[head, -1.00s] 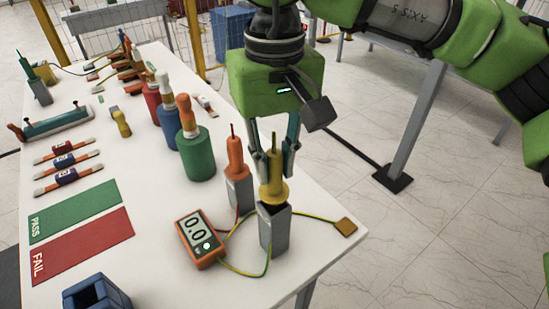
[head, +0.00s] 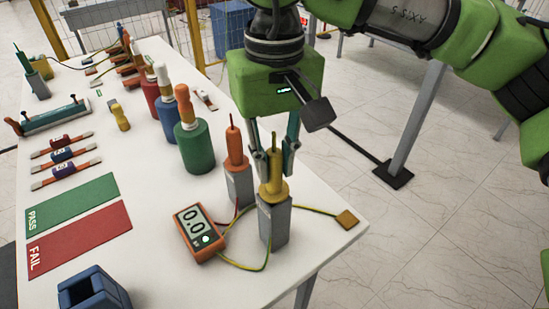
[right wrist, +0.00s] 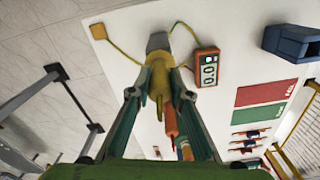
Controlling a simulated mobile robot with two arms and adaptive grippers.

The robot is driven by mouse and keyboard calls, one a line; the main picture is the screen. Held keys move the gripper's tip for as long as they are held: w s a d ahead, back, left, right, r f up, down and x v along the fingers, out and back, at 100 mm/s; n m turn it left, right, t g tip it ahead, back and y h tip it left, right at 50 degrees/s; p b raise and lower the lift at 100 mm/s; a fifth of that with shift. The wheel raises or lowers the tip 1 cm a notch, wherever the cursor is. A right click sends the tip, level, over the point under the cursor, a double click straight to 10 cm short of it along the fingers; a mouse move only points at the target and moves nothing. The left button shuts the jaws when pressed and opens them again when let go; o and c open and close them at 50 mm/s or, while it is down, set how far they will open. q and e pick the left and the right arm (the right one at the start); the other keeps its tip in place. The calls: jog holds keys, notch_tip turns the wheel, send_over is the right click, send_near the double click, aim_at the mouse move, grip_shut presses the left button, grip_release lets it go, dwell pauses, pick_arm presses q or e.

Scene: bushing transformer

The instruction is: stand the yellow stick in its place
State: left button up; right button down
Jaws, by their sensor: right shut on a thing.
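The yellow stick (head: 273,188) stands upright at the mouth of a grey square holder (head: 274,226), near the right edge of the table. Its flange sits at the holder's top and its lower end is hidden inside. My right gripper (head: 276,172) comes from above and is shut on the stick. In the right wrist view the yellow stick (right wrist: 158,75) lies between the fingers of my right gripper (right wrist: 160,94), with the grey holder (right wrist: 158,42) beyond it. My left gripper is not in view.
A red-orange stick (head: 236,150) stands in its own grey holder (head: 240,187) close by on the left. An orange meter (head: 199,234) reading 0.0 and a yellow-green cable to a brown plate (head: 347,219) are near. A green bushing (head: 194,147) stands further back.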

jog(key=shift+f+b, duration=0.5)
jog(key=shift+f, duration=0.1)
dwell(0.8)
jog(key=c, duration=1.8)
grip_release()
